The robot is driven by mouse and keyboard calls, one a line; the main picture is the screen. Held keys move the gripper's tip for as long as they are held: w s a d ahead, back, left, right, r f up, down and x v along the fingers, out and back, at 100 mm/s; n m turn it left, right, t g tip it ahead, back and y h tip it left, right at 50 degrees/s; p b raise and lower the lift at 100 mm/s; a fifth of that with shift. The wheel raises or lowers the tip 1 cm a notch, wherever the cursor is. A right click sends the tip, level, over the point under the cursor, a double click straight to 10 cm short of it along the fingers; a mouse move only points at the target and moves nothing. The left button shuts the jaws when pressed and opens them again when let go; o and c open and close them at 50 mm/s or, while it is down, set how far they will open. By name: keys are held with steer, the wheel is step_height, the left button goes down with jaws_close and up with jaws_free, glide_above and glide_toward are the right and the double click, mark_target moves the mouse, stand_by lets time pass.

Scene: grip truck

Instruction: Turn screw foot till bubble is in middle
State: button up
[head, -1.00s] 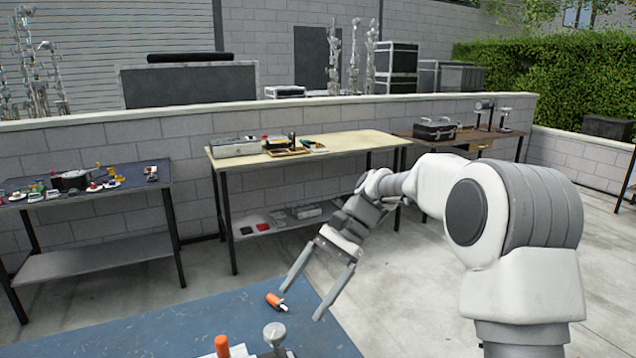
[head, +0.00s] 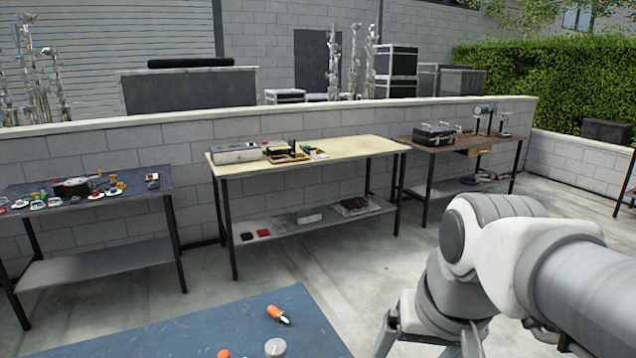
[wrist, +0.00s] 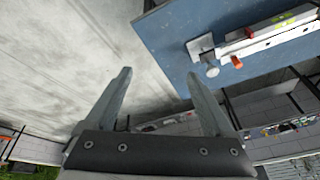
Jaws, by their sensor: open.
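A grey round knob on a stem, which looks like the screw foot (wrist: 212,71), stands at the end of a pale metal bar (wrist: 262,41) on the blue worktop in the wrist view. Its round top also shows at the bottom edge of the head view (head: 275,347). My gripper (wrist: 158,76) is open and empty, with its fingers apart to the left of the foot and off the worktop's edge. In the head view its fingertips are cut off by the bottom edge. I cannot make out a bubble in either view.
The blue worktop (head: 190,335) carries an orange-handled tool (head: 278,314) and another orange piece (head: 223,354). Benches with small items stand along the block wall: a dark one (head: 110,215), a cream one (head: 350,148) and a brown one (head: 450,150). Concrete floor lies between.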

steer(key=shift+n+t+h, duration=0.3)
steer(key=shift+n+t, duration=0.4)
steer(key=shift+t, duration=0.2)
steer(key=s+d, duration=0.2)
steer(key=s, duration=0.1)
steer(key=shift+s+d+f+p, duration=0.15)
steer(key=shift+s+p, duration=0.05)
steer(key=shift+p, duration=0.1)
steer(key=shift+w, duration=0.1)
